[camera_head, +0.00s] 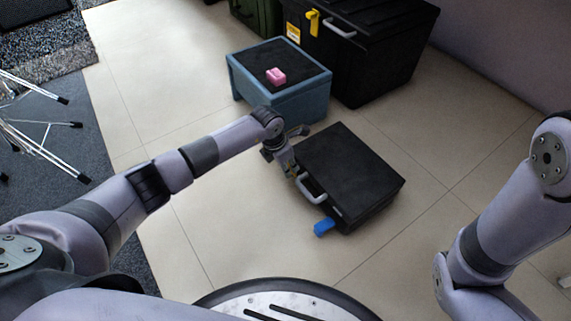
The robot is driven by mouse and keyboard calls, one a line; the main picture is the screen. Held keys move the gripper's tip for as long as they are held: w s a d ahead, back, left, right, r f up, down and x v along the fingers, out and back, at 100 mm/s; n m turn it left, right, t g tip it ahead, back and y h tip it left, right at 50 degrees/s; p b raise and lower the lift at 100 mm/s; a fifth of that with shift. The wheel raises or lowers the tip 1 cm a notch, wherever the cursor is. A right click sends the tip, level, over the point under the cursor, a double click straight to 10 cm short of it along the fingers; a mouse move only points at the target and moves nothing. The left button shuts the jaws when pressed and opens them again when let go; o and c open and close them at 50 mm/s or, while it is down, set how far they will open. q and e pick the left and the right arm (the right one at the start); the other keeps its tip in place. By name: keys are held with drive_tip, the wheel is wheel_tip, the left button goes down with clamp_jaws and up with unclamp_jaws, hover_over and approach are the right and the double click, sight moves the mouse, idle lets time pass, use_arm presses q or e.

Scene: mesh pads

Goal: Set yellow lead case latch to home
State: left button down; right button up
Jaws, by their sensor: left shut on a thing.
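The black case (352,172) lies flat on the tiled floor with a pale handle (311,190) on its left front side. A blue latch (324,227) sticks out at the near end of that side. My left gripper (291,170) is at the far end of the same side, beside the handle, and is shut on the yellow latch there. The fingers hide nearly all of this latch; only a small yellowish patch shows, so its angle cannot be told. My right arm comes in at the right edge, but its gripper is out of view.
Thin metal legs (45,140) stand at left. Floor right of the case is clear.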

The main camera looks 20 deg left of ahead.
use_arm(q)
drive_tip(key=shift+a, duration=0.1)
drive_tip(key=c, duration=1.4)
unclamp_jaws()
drive_tip(key=shift+o, duration=0.2)
drive_tip(key=v, duration=1.2)
